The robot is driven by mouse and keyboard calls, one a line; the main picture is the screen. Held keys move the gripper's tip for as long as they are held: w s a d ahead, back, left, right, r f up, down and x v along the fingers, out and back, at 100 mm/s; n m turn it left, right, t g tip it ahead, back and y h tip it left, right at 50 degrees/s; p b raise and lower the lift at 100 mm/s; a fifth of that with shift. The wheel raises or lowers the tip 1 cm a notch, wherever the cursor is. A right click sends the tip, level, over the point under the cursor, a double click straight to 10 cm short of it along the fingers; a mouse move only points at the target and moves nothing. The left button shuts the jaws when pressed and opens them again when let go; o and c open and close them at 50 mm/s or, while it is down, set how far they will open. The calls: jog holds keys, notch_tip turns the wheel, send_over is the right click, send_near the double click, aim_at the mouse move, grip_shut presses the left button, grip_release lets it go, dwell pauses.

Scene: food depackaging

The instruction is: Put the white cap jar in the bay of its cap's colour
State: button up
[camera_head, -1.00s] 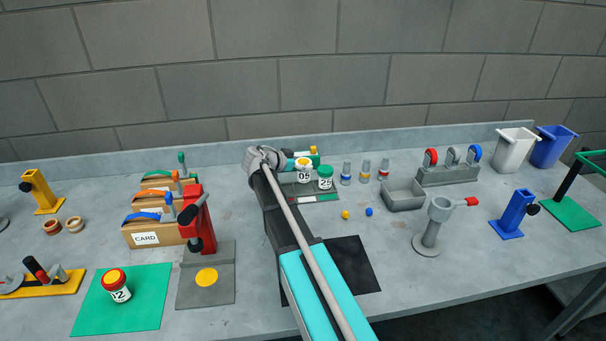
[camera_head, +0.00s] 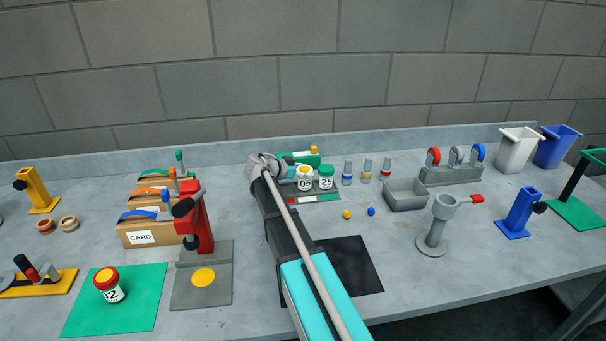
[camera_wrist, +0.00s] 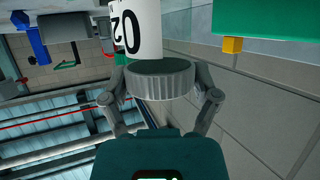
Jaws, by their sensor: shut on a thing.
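My gripper (camera_wrist: 160,80) is shut on the ribbed cap of a white jar (camera_wrist: 141,30). The cap looks grey in shade in the wrist view, and the jar's number is partly cut off. In the head view this jar appears to be the one marked 05 (camera_head: 305,184), upright, with a pale cap and yellow on top. It is at the grey bay plate (camera_head: 330,198), left of the green-capped jar 25 (camera_head: 327,178). Coloured strips line the plate's front. I cannot tell whether the jar's base touches the plate. My arm hides the plate's left part.
A green fixture with a yellow block (camera_head: 314,150) stands just behind the jars. A grey open box (camera_head: 405,195) and several small coloured-band pieces are to the right. A red-capped jar 12 (camera_head: 108,286) stands on a green mat (camera_head: 142,300) at front left.

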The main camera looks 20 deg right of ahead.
jog(key=shift+f, duration=0.2)
jog(key=o, duration=1.1)
jog(key=shift+r, duration=0.1)
jog(key=shift+r, duration=0.1)
jog(key=shift+r, duration=0.1)
jog(key=shift+a+r, duration=0.15)
jog(key=shift+a, duration=0.2)
jog(key=p+v, duration=0.4)
jog(key=v, duration=0.7)
jog(key=shift+p, duration=0.3)
jog(key=shift+s+a, duration=0.1)
jog(key=shift+s, duration=0.05)
